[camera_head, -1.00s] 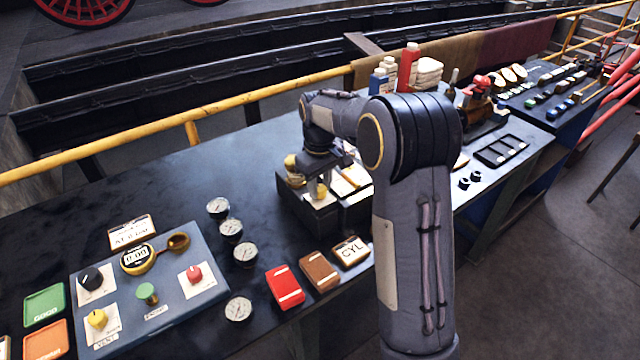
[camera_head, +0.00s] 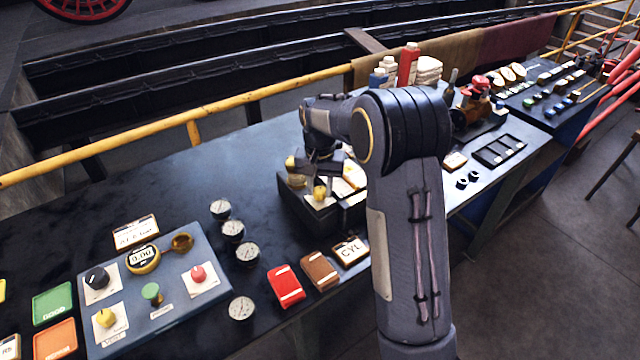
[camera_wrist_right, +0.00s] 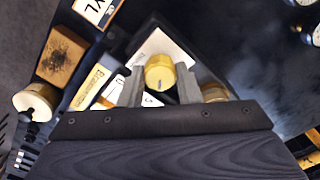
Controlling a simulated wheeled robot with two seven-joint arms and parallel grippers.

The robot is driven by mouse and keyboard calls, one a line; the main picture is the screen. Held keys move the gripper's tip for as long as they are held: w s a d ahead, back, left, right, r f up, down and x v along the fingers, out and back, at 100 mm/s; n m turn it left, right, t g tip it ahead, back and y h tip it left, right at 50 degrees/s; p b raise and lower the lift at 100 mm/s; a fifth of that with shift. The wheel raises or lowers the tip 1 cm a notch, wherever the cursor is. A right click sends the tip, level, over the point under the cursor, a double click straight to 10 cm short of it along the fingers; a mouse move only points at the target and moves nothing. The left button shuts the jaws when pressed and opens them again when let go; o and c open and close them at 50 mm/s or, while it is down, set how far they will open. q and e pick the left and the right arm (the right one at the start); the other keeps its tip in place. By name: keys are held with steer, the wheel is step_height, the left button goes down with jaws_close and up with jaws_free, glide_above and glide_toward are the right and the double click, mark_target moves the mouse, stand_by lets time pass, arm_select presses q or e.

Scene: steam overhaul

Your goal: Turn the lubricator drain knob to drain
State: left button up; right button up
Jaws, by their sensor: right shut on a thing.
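The lubricator (camera_head: 291,208) is a dark box on the bench with white label plates on top. A yellow knob (camera_head: 320,192) stands on its near side, under my right gripper (camera_head: 322,184). In the right wrist view the yellow knob (camera_wrist_right: 160,73) sits between the two grey fingers of the gripper (camera_wrist_right: 160,86), which are shut on it. The label under the knob is partly hidden by the fingers. Another yellow part (camera_head: 294,178) stands behind the knob on the box. My left gripper is not in view.
A blue-grey control panel (camera_head: 178,325) with several knobs is at the left. Several gauges (camera_head: 246,252) and red and brown blocks (camera_head: 286,287) lie near the front edge. A yellow rail (camera_head: 270,95) runs behind the bench. A black tray (camera_head: 500,152) is at the right.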

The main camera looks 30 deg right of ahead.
mark_target(320, 190)
steer(key=m+p, duration=0.1)
steer(key=m, duration=0.3)
steer(key=shift+r, duration=0.15)
steer(key=shift+w+m+p, duration=0.1)
steer(key=shift+m+p, duration=0.3)
steer(key=shift+m, duration=1.3)
steer(key=o, duration=1)
steer(key=shift+c, duration=0.2)
step_height(320, 190, up, 7)
steer(key=shift+r+b, duration=0.1)
steer(key=shift+b, duration=0.45)
steer(key=shift+r, duration=0.25)
